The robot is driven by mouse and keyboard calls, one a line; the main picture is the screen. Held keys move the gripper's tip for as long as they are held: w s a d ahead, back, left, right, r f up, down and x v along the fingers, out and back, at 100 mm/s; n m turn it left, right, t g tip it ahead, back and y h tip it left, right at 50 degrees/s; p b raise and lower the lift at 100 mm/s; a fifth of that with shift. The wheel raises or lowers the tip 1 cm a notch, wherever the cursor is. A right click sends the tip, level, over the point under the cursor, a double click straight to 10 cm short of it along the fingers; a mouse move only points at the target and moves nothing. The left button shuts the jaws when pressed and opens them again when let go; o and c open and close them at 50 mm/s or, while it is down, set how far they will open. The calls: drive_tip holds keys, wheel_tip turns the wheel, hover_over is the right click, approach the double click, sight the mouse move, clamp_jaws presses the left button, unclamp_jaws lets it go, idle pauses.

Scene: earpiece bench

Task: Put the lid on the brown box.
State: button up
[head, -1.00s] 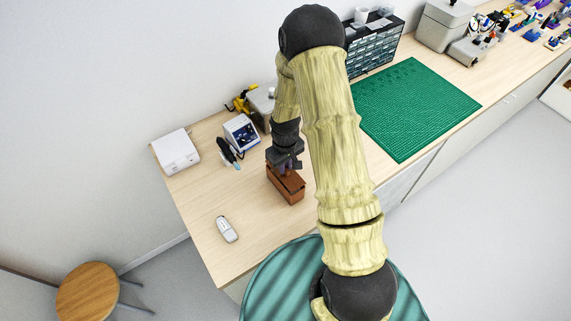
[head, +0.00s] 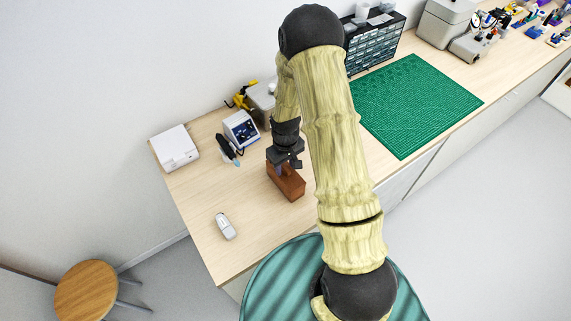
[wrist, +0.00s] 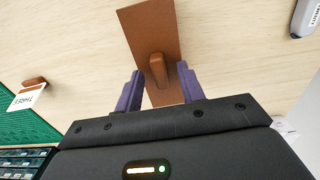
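The brown box (head: 287,186) stands on the bench below my gripper (head: 285,165). Its lid (wrist: 151,28) is a flat brown rectangle with a raised rounded handle (wrist: 158,70). The lid lies on top of the box and looks flush with it, though the far end is partly hidden by the gripper. In the wrist view my gripper (wrist: 161,88) is open, its two purple fingers apart on either side of the handle, with a gap to it on both sides.
A small pale device (head: 225,226) lies near the bench's front left. A white box (head: 174,148), a screen unit (head: 241,130) and a green mat (head: 415,105) are farther off. A brown piece with a paper tag (wrist: 28,97) lies beside the mat in the wrist view.

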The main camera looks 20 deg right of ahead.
drive_tip(key=shift+r, duration=0.15)
wheel_tip(320, 180, up, 17)
drive_tip(key=b, duration=0.4)
idle(0.3)
idle(0.3)
drive_tip(key=s+f+m+t+b, duration=0.1)
drive_tip(key=s+m, duration=0.3)
drive_tip(key=s, duration=1)
drive_tip(key=shift+s+a+t+b, duration=0.15)
drive_tip(key=shift+t+b, duration=0.6)
drive_tip(key=shift+t, duration=0.05)
